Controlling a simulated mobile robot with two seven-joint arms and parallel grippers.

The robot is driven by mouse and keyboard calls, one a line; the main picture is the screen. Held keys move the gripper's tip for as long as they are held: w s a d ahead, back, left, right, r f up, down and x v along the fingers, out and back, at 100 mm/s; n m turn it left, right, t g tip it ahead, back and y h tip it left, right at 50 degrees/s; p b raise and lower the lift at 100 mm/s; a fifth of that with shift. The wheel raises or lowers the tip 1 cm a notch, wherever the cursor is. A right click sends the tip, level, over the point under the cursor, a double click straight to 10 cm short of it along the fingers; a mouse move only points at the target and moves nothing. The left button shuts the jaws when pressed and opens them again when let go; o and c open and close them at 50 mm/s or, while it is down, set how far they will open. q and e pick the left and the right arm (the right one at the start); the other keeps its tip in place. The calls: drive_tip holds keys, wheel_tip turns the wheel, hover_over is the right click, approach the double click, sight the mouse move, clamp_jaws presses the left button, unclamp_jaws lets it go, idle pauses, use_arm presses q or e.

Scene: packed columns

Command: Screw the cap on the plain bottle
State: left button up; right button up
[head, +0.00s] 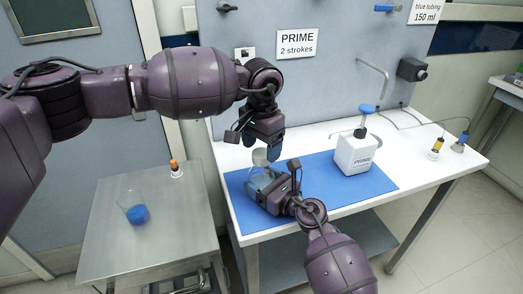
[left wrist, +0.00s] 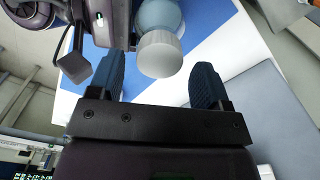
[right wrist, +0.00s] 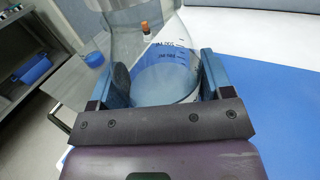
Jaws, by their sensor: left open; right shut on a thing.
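The plain bottle (right wrist: 165,75), clear with graduation marks, stands over the blue mat near the table's left end. My right gripper (head: 272,188) is shut on its body, one finger on each side in the right wrist view. The white ribbed cap (left wrist: 160,54) sits at the bottle's mouth; I cannot tell how tightly. It also shows in the head view (head: 259,157). My left gripper (head: 262,148) is open just above the cap and points down. In the left wrist view its two blue fingers stand apart on either side of the cap, with gaps.
A metal side table (head: 145,235) at left holds a beaker (head: 133,208) with blue contents and an orange-topped vial (head: 175,168). A backboard (head: 340,70) rises behind.

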use_arm(q)
drive_tip(key=shift+r, duration=1.3)
drive_tip(key=shift+f, duration=0.1)
